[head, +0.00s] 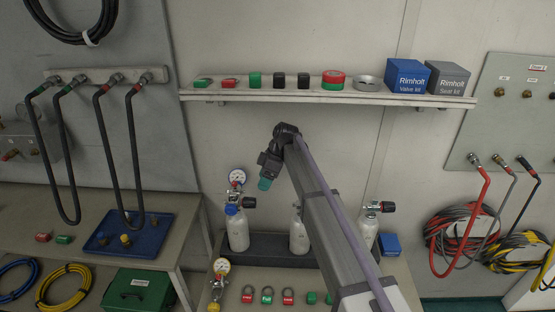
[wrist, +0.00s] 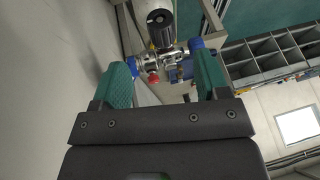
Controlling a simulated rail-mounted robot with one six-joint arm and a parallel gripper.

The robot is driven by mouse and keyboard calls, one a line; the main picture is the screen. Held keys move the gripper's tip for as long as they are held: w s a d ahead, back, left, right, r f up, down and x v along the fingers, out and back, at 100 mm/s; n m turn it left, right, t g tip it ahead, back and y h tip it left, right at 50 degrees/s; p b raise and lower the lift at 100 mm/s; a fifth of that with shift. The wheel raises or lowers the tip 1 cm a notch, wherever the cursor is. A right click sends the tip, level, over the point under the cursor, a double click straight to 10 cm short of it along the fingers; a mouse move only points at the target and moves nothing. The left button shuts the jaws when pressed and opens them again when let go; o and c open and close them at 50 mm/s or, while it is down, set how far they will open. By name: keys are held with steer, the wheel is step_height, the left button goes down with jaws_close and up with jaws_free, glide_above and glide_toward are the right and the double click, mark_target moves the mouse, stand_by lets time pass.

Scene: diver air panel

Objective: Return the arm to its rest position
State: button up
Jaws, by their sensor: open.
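My arm reaches up from the lower right of the head view, its wrist bent down to the left. My gripper (head: 264,184) hangs in front of the wall, below the shelf and above the cylinder row. In the wrist view my gripper (wrist: 166,72) shows two teal-padded fingers spread apart, with nothing held between them. In the head view, the left cylinder (head: 238,232) carries a gauge, and a middle cylinder (head: 299,238) stands beside my arm.
A wall shelf (head: 330,98) above my gripper holds small parts, tape and two boxes. A blue tray (head: 128,238) lies on the left bench under hanging black hoses (head: 58,160). A right cylinder (head: 368,228) is partly behind my arm. Coiled hoses (head: 460,236) hang at right.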

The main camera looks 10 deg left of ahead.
steer(key=s+d+m+t+h, duration=0.1)
steer(key=s+d+m, duration=0.5)
steer(key=s+d, duration=0.3)
steer(key=s+d+f+m+t+h, duration=0.1)
steer(key=s+d+m, duration=0.6)
steer(key=d, duration=1)
steer(key=s+d+m+h, duration=0.2)
steer(key=s+d+m, duration=0.5)
steer(key=s+d, duration=0.4)
steer(key=shift+d+f+t, duration=0.3)
steer(key=shift+d+t, duration=0.1)
steer(key=shift+d, duration=0.65)
